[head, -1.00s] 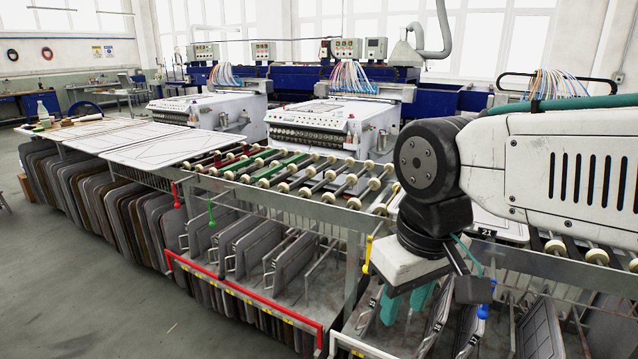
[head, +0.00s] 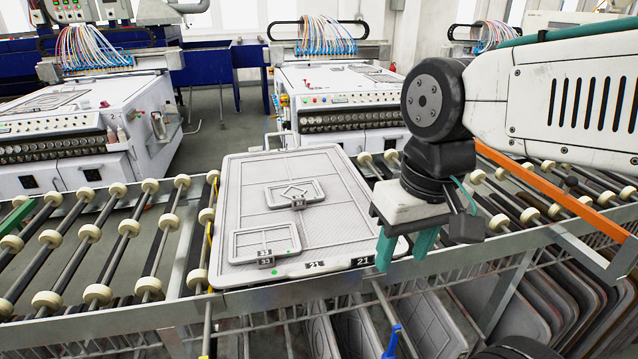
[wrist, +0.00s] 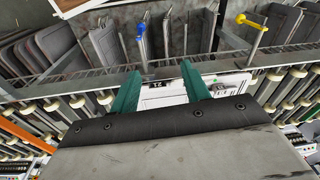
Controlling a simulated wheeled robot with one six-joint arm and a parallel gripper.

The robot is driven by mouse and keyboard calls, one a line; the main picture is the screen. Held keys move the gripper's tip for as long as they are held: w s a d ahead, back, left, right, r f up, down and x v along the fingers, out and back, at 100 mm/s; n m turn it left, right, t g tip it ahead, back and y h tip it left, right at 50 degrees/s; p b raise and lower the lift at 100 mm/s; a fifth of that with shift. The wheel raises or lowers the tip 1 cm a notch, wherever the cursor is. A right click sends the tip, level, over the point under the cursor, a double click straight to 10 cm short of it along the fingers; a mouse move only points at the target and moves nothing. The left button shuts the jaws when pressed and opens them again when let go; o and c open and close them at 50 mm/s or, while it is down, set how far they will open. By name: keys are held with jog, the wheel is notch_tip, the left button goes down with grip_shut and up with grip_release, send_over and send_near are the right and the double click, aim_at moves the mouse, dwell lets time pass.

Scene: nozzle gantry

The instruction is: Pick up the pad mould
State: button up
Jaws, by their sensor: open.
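A large light-grey plate marked 21 (head: 335,215) lies flat on the roller conveyor in the head view. Two small grey moulds rest on it: one with a diamond outline (head: 296,192) near its middle, and one with a grid pattern (head: 264,243) at its front left, beside a green dot. I cannot tell which of them is the pad mould. My gripper (head: 405,250) is open and empty, pointing down at the plate's front right corner, right of both small moulds. In the wrist view its teal fingers (wrist: 160,72) are apart, with part of the plate showing between them.
Rollers (head: 128,240) run left of the plate, and an orange rail (head: 550,185) lies to the right. A grey front rail (head: 280,297) edges the conveyor. Grey panels (head: 440,320) stand in racks below. A blue-tipped rod (head: 391,340) sticks up in front. White machines (head: 340,95) stand behind.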

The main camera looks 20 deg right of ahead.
jog(key=w+a+m+g+y, duration=0.1)
jog(key=w+a+m+y, duration=0.25)
jog(key=w, duration=0.45)
jog(key=m+t+y, duration=0.5)
jog(key=m+y, duration=0.2)
jog(key=m, duration=1.1)
send_near(294, 197)
jog(key=shift+f, duration=0.15)
jog(key=shift+w+a+f, duration=0.1)
jog(key=shift+w+f, duration=0.05)
jog(key=shift+f, duration=0.1)
jog(key=x, duration=0.7)
jog(key=shift+a+r, duration=0.15)
jog(key=shift+a, duration=0.15)
grip_shut()
